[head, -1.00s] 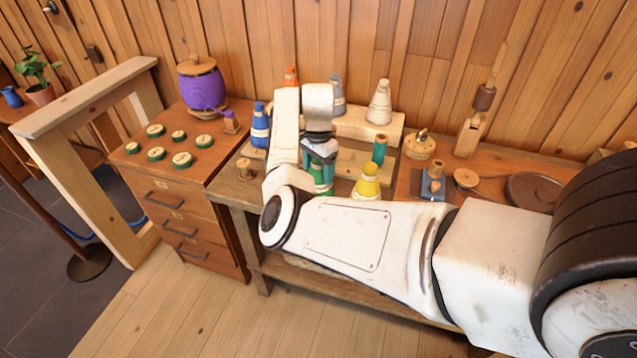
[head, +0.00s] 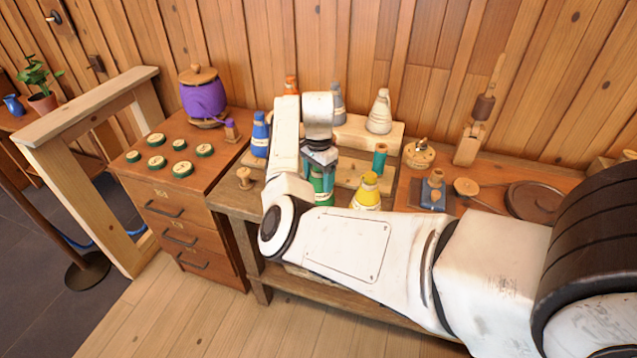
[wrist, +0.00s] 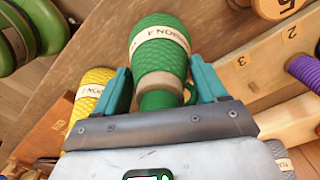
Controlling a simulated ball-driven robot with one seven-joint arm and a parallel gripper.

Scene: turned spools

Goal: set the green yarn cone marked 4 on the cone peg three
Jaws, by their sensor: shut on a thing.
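The green yarn cone (wrist: 160,62) is between the teal fingers of my gripper (wrist: 158,92) in the wrist view. Its pale band ends in a 4. My gripper is shut on it. In the head view the green cone (head: 320,184) shows below my gripper (head: 320,160), partly hidden by it and my arm. The wooden cone rack (wrist: 262,68) carries the numerals 2 and 3 on its face, to the right of the cone in the wrist view. I cannot make out peg three itself.
A yellow cone (head: 367,192) stands close right of the green one. A blue cone (head: 260,137) is to the left. Grey (head: 337,103) and cream (head: 380,112) cones stand behind. A teal spool (head: 379,160) is at the right.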

